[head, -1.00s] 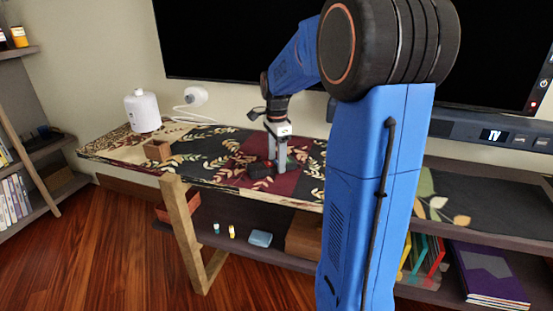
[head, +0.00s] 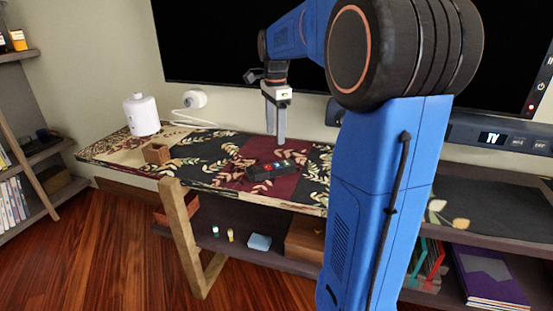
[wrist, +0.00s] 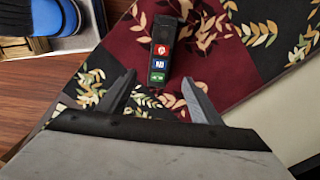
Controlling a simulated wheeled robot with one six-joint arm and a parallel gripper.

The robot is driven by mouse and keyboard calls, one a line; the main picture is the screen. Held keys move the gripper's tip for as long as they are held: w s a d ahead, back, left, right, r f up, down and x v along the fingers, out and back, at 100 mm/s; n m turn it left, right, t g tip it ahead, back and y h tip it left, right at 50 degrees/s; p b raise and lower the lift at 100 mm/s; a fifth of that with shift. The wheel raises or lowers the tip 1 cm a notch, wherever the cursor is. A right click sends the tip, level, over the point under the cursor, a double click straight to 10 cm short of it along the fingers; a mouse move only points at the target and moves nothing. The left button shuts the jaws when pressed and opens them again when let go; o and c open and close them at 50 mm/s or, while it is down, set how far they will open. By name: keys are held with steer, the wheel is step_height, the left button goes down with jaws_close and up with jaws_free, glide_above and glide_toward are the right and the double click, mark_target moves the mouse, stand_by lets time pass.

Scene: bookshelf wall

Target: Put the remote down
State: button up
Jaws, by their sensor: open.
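The remote (head: 271,169) is black with coloured buttons and lies flat on the patterned runner on top of the console table (head: 219,180). In the wrist view the remote (wrist: 163,50) lies on the dark red patch, with its red, blue and green buttons facing up. My gripper (head: 277,141) hangs above the table, raised clear of the remote and slightly behind it. In the wrist view my gripper (wrist: 160,88) has its fingers spread apart, with nothing held between them.
A small wooden box (head: 157,153) and a white canister (head: 141,114) stand on the table's left part. A white lamp-like object (head: 195,99) is near the wall. The television (head: 215,45) and soundbar (head: 490,135) are behind. Runner around the remote is clear.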

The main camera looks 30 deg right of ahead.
steer(key=s+a+f+n+t, duration=0.1)
steer(key=s+a+f+n, duration=0.2)
steer(key=s+a+n, duration=0.3)
steer(key=s+a+f+n+t, duration=0.2)
steer(key=s+a+f+n, duration=0.2)
steer(key=s+n, duration=0.3)
steer(key=s+a+f+n+t, duration=0.1)
steer(key=s+a+f+n, duration=0.3)
steer(key=s, duration=1)
steer(key=a+n, duration=0.3)
steer(key=shift+s+a+t, duration=0.35)
steer(key=shift+t, duration=0.05)
